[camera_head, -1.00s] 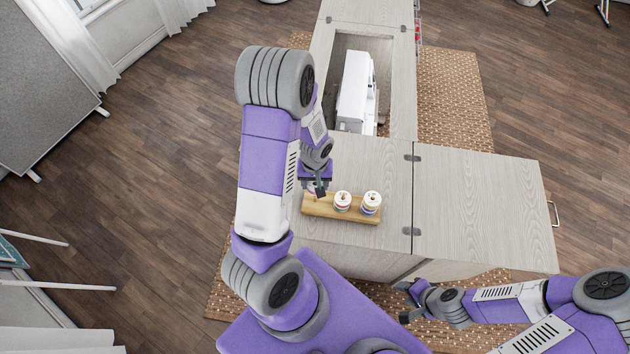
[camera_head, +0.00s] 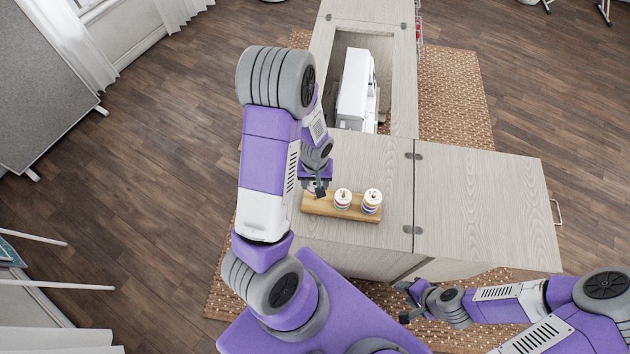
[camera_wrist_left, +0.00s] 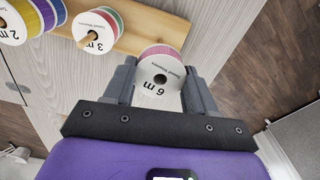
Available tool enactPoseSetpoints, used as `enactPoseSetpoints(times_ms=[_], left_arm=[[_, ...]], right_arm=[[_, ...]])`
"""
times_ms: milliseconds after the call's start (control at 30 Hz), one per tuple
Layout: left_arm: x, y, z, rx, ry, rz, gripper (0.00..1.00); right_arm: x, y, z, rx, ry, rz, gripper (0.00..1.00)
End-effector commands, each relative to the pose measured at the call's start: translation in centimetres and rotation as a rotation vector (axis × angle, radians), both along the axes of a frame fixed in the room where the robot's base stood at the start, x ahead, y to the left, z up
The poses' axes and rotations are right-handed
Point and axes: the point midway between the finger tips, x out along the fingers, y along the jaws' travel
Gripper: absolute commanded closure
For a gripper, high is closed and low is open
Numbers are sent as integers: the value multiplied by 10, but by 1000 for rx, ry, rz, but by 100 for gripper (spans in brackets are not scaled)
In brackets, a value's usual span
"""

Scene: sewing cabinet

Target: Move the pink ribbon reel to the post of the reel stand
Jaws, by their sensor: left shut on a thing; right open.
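The pink ribbon reel (camera_wrist_left: 162,68), with a white face marked "6 m", is between the fingers of my left gripper (camera_wrist_left: 158,90), which is shut on it. In the head view my left gripper (camera_head: 318,190) is over the left end of the wooden reel stand (camera_head: 350,211) and hides most of the reel. In the left wrist view the pink reel is near the end of the stand (camera_wrist_left: 135,40). Whether a post is under the reel is hidden. My right gripper (camera_head: 408,302) is open and empty, low beside the cabinet front.
A white sewing machine (camera_head: 355,90) sits in the cabinet well behind. The cabinet's right leaf (camera_head: 485,205) is clear.

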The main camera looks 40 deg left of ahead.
Motion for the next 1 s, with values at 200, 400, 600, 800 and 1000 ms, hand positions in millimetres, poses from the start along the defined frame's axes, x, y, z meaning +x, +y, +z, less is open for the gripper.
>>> enactPoseSetpoints(times_ms=[200,400,600,800,1000], left_arm=[[0,0,-7,0,0,0,74],[0,0,-12,0,0,0,74],[0,0,-17,0,0,0,74],[0,0,-18,0,0,0,74],[0,0,-18,0,0,0,35]], right_arm=[[0,0,-6,0,0,0,57],[0,0,-11,0,0,0,57],[0,0,-16,0,0,0,57],[0,0,-17,0,0,0,57],[0,0,-16,0,0,0,57]])
